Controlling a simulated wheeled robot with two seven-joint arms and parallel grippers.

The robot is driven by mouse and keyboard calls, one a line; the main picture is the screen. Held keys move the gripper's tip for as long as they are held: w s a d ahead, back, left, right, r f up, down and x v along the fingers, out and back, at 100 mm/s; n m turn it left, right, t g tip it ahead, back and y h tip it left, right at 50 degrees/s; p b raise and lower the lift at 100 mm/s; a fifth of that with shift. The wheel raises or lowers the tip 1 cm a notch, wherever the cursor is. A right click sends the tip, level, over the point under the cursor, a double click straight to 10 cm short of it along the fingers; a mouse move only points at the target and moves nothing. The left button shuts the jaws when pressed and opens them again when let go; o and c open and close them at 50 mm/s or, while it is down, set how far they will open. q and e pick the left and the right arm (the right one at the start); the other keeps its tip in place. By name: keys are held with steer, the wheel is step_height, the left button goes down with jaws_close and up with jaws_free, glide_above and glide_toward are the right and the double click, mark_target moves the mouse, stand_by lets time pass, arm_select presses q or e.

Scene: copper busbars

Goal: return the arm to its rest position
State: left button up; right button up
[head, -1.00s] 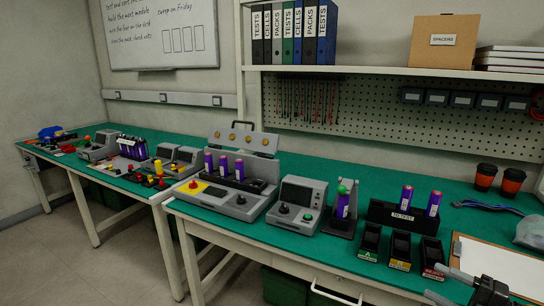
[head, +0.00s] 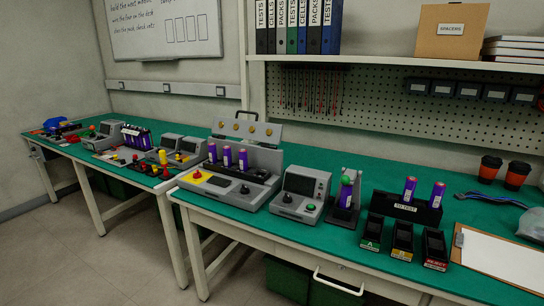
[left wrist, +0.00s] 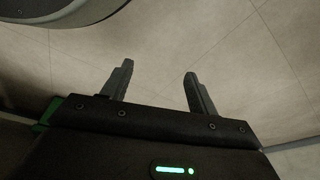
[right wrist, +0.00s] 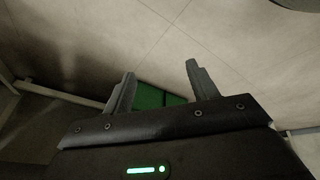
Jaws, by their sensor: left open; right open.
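My left gripper (left wrist: 158,85) is open and empty in the left wrist view, with bare floor tiles beyond its fingers. My right gripper (right wrist: 160,85) is open and empty in the right wrist view, above the floor, with a green bin (right wrist: 150,96) behind its fingers. Neither gripper shows in the head view now. Neither touches anything that I can see.
The green-topped bench (head: 330,235) carries testers, purple cells, a black to-test rack (head: 405,208), labelled trays (head: 403,243), a clipboard (head: 500,260) and cups (head: 489,169). A drawer handle (head: 338,284) sticks out at its front. The floor (head: 90,265) at left is clear.

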steer(key=s+a+f+m+g, duration=0.1)
steer(key=s+a+f+g, duration=0.15)
steer(key=a, duration=0.45)
arm_select(q)
steer(key=s+a+f+p, duration=0.2)
steer(key=s+f+p, duration=0.1)
steer(key=s+p, duration=0.3)
steer(key=s+a+f+g+p, duration=0.1)
steer(key=s+f+p, duration=0.3)
steer(key=s, duration=0.7)
steer(key=shift+s+a+f+p, duration=0.25)
steer(key=shift+a+p, duration=0.55)
steer(key=shift+p, duration=0.2)
arm_select(e)
steer(key=s+d+f, duration=0.2)
steer(key=s+f, duration=0.1)
steer(key=s, duration=0.6)
steer(key=s+d+f, duration=0.3)
steer(key=s, duration=0.6)
steer(key=shift+d+f+n+g, duration=0.3)
steer(key=shift+d+f+g, duration=0.05)
steer(key=shift+f, duration=0.05)
